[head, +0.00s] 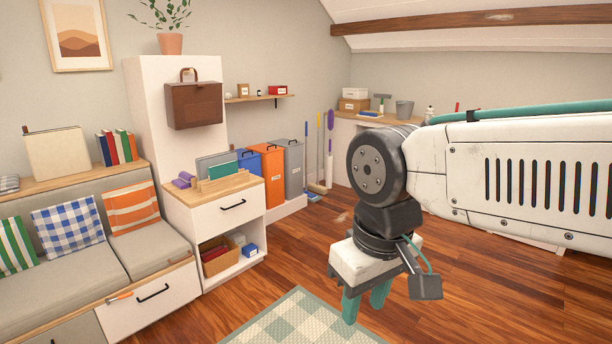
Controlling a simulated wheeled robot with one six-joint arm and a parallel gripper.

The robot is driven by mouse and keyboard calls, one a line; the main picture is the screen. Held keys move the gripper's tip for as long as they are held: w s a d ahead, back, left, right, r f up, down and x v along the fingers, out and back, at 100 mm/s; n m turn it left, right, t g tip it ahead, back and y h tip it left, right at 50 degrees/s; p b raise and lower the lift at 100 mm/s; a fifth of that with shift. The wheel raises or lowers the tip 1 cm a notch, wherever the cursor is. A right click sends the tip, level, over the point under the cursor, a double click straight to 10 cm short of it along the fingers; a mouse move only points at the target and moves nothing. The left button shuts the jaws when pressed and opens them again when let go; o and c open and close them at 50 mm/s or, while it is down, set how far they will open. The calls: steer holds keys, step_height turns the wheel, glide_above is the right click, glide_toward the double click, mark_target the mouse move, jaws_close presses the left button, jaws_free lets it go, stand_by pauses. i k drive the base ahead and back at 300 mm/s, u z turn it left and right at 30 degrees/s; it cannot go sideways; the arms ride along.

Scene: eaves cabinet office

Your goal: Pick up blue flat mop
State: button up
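A blue flat mop (311,197) stands upright in the far corner, small in the head view. Its flat blue head is on the floor beside the grey bin, and a thin blue handle rises above it near the wall. My gripper (365,304) is in the foreground, pointing down over the wooden floor, much nearer to me than the mop. Its two teal fingers are apart, with nothing seen between them.
A broom (318,187) and another long-handled tool (330,150) stand right of the mop. Blue, orange (268,175) and grey bins (293,170) are on its left. A counter (345,122) is behind. The wooden floor (290,255) between is clear; a checked rug (290,325) lies in front.

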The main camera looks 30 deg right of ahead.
mark_target(312, 196)
steer(key=z, duration=0.25)
steer(key=i, duration=1.7)
steer(key=z, duration=0.6)
steer(key=i, duration=2.55)
steer(key=z, duration=0.25)
steer(key=i, duration=3.15)
steer(key=u, duration=0.15)
